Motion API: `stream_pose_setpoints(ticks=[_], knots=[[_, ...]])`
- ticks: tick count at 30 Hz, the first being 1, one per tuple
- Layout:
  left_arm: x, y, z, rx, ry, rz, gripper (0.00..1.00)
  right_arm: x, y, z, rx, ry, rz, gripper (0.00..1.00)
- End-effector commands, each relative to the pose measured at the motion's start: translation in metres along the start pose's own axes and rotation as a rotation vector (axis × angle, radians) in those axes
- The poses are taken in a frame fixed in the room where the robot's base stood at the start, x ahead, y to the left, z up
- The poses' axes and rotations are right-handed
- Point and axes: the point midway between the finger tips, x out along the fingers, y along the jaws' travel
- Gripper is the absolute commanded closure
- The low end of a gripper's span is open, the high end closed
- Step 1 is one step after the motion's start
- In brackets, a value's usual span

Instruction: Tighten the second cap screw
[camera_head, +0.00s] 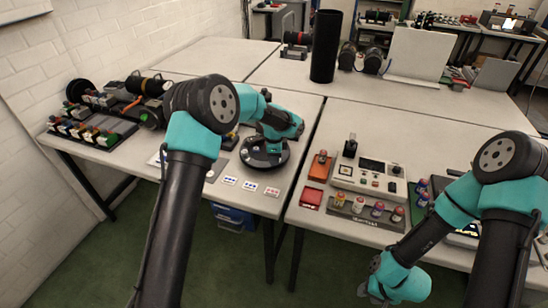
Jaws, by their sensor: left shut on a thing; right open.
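A round black disc (251,158) with small light spots near its rim lies on the left table. My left arm reaches over it. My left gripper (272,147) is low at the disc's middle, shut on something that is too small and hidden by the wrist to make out. The cap screws cannot be told apart at this size, nor whether any is seated. My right gripper (373,287) hangs low at the bottom, in front of the right table, open and apart from everything.
A control box (370,175) stands on the right table beside an orange case (320,167), a red tray (311,198) and a rack (366,216) of several coloured pieces. Small cards (250,185) lie before the disc. Crowded racks (95,125) fill the left. A tall black cylinder (325,47) stands behind.

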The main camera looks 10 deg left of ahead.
Motion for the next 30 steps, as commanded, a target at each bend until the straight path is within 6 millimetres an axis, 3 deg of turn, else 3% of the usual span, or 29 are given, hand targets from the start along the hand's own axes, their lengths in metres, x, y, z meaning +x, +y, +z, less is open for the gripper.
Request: stream_pose_setpoints(ticks=[9, 24, 25, 30], knots=[[-0.004, -0.0019, -0.0007, 0.142, 0.002, -0.008, 0.95, 0.0, 0.0, 0.0, 0.0, 0.0, 0.0, 0.57], [-0.004, -0.002, -0.0008, 0.164, 0.002, -0.008, 0.95, 0.0, 0.0, 0.0, 0.0, 0.0, 0.0, 0.57], [-0.0041, -0.002, -0.0008, 0.163, 0.002, -0.009, 0.68, 0.0, 0.0, 0.0, 0.0, 0.0, 0.0, 0.57], [-0.0025, -0.0013, -0.0005, 0.163, 0.001, -0.005, 0.52, 0.0, 0.0, 0.0, 0.0, 0.0, 0.0, 0.57]])
